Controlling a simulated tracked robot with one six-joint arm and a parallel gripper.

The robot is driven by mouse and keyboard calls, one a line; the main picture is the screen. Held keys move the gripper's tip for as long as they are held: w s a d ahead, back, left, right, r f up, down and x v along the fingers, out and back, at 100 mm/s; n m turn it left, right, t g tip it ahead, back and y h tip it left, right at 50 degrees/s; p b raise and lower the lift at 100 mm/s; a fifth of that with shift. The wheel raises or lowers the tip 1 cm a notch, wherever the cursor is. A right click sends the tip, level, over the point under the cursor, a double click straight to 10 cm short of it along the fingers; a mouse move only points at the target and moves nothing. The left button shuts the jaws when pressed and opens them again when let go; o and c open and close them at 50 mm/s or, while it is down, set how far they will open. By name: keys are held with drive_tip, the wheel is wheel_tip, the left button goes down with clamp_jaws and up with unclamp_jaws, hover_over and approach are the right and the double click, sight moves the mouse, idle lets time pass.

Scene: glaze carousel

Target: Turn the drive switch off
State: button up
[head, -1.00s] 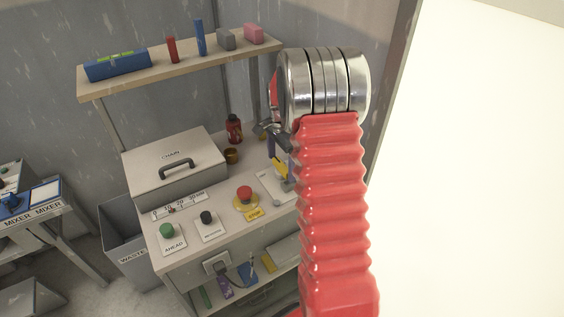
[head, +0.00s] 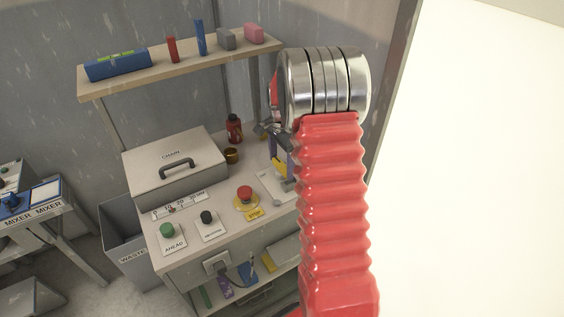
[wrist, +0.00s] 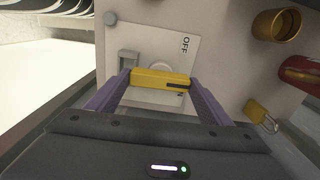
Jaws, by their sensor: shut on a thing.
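The drive switch's yellow handle (wrist: 158,78) is between the two purple fingers of my gripper (wrist: 160,87) in the wrist view, and my gripper is shut on it. Behind it is the white switch plate (wrist: 150,48), with OFF printed at its upper right. A second label lower down is mostly hidden; only an N shows. A pale round boss shows just behind the handle. In the head view the handle (head: 279,168) and plate (head: 268,186) are at the bench's right side, partly hidden by my arm.
A brass padlock (wrist: 260,116), a brown cup (wrist: 277,25) and a red bottle (wrist: 302,74) are right of the plate. The bench also carries a CHAIN box (head: 172,145), a red stop button (head: 245,193), a green button (head: 167,230) and a black button (head: 207,217).

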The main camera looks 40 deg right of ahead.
drive_tip(key=shift+n, duration=0.4)
drive_tip(key=n, duration=0.3)
drive_tip(key=shift+n, duration=0.3)
drive_tip(key=n, duration=0.4)
drive_tip(key=shift+n, duration=0.3)
drive_tip(key=n, duration=0.8)
drive_tip(key=shift+w+n, duration=0.1)
drive_tip(key=shift+n, duration=0.2)
drive_tip(key=o, duration=1.1)
drive_tip(key=shift+c, duration=0.2)
drive_tip(key=shift+r, duration=0.1)
